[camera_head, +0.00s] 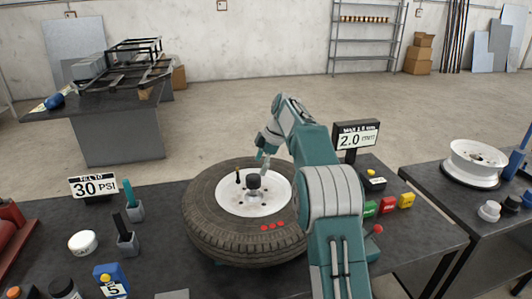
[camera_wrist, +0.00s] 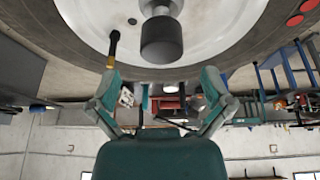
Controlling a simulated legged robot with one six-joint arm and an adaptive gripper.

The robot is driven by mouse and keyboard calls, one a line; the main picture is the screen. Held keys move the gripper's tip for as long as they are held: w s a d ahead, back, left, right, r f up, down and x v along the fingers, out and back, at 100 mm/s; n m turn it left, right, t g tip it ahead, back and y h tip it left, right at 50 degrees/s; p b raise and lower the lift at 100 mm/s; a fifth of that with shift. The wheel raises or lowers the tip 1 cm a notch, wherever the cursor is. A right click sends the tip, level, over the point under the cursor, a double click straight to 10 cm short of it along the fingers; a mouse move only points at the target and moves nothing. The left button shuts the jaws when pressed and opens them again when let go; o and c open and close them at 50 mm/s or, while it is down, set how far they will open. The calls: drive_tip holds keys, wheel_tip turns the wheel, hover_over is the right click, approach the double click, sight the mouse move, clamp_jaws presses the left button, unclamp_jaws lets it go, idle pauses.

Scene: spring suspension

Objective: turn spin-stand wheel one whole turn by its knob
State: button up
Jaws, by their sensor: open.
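The spin-stand wheel (camera_head: 222,196) lies flat on the dark bench, a black tire around a white rim. A dark hub cap (camera_head: 254,181) stands at its centre; it also shows in the wrist view (camera_wrist: 161,41). The knob (camera_head: 238,177) is a thin dark upright peg on the rim, left of the hub; in the wrist view it is a black peg with a yellowish end (camera_wrist: 113,46). My gripper (camera_head: 264,158) is above the far side of the wheel. In the wrist view its fingers (camera_wrist: 160,88) are spread and empty, with the knob close to the left finger, apparently not gripped.
A "30 PSI" sign (camera_head: 93,187), tool holders (camera_head: 127,243) and a white round tin (camera_head: 82,242) are left of the wheel. Red dots (camera_head: 272,226) mark the tire.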

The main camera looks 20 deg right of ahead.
drive_tip(key=v, duration=0.6)
drive_tip(key=shift+d+r, duration=0.25)
drive_tip(key=shift+r, duration=0.05)
drive_tip(key=s+a+r+m+t+h, duration=0.1)
drive_tip(key=s+a+r+m, duration=0.3)
drive_tip(key=s, duration=0.5)
drive_tip(key=s+a+r+m+t+h, duration=0.1)
drive_tip(key=s+a+r+m, duration=0.3)
drive_tip(key=s, duration=0.5)
drive_tip(key=s+f+m+t, duration=0.1)
drive_tip(key=s+f+m, duration=0.1)
drive_tip(key=s+f, duration=0.2)
drive_tip(key=s+a+f+m+t+h, duration=0.1)
drive_tip(key=s+f+m, duration=0.2)
drive_tip(key=s, duration=0.8)
drive_tip(key=s+f+m+h, duration=0.1)
drive_tip(key=s+f+m, duration=0.2)
drive_tip(key=s, duration=0.4)
drive_tip(key=shift+a+f+t, duration=0.2)
drive_tip(key=shift+f+t, duration=0.2)
drive_tip(key=shift+f, duration=0.4)
